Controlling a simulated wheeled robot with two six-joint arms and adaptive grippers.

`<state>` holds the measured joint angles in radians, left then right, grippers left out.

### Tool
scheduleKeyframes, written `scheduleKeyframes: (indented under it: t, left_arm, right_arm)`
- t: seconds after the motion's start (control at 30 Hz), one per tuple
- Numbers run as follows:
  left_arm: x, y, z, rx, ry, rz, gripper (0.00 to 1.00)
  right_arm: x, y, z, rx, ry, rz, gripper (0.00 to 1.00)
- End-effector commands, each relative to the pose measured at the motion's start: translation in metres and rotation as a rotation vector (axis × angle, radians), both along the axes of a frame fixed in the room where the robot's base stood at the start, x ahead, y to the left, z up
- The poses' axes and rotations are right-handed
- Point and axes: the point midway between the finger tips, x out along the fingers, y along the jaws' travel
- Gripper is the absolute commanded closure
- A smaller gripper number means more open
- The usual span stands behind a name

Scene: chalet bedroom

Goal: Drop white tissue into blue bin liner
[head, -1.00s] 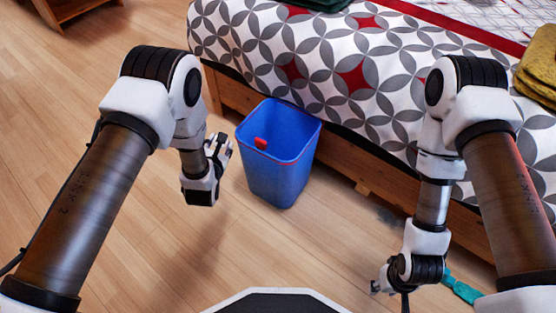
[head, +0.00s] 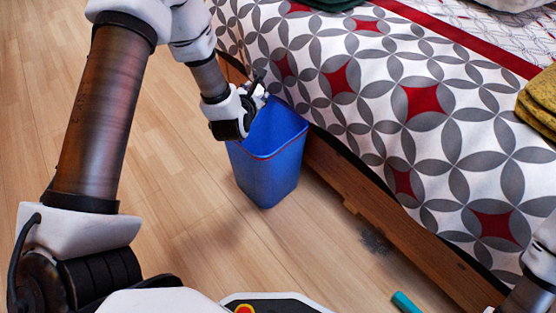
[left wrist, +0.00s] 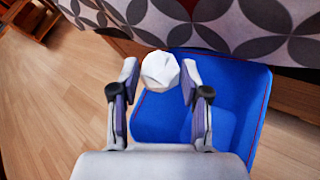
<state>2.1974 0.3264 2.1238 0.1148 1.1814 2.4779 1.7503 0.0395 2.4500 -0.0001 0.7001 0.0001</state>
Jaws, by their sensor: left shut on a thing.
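The white tissue (left wrist: 160,72), a crumpled ball, sits between the fingertips of my left gripper (head: 261,91) in the left wrist view. The gripper is shut on it. In the left wrist view the bin (left wrist: 228,105) lies behind and right of the fingers. My right gripper is outside the head view.
The bed with a patterned cover (head: 420,100) and wooden frame (head: 350,190) borders the bin on the right. A teal object (head: 405,302) and a grey patch (head: 375,240) lie on the floor. Wooden floor (head: 170,180) is clear to the left.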

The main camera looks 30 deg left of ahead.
Motion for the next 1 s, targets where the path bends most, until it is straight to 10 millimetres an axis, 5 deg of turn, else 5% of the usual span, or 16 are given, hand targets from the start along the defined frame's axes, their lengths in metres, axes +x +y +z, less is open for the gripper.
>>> scheduleKeyframes:
  t: [0.3, 0.63, 0.67, 0.73, 1.0]
  left_arm:
    - [0.000, -0.001, -0.047, 0.000, 0.001, -0.001, 0.68]
    - [0.000, -0.001, -0.051, 0.001, 0.000, -0.002, 0.68]
    - [0.000, -0.001, -0.051, 0.001, 0.000, -0.002, 0.43]
    - [0.000, -0.001, -0.051, 0.001, 0.000, -0.002, 0.25]
    - [0.000, -0.001, -0.051, 0.001, 0.000, -0.002, 0.25]
  right_arm:
    - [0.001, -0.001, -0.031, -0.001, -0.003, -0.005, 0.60]
    - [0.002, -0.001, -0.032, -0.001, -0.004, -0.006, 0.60]
    - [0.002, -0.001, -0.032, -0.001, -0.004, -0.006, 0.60]
    - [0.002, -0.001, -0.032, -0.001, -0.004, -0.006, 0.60]
    - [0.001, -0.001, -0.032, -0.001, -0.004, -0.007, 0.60]
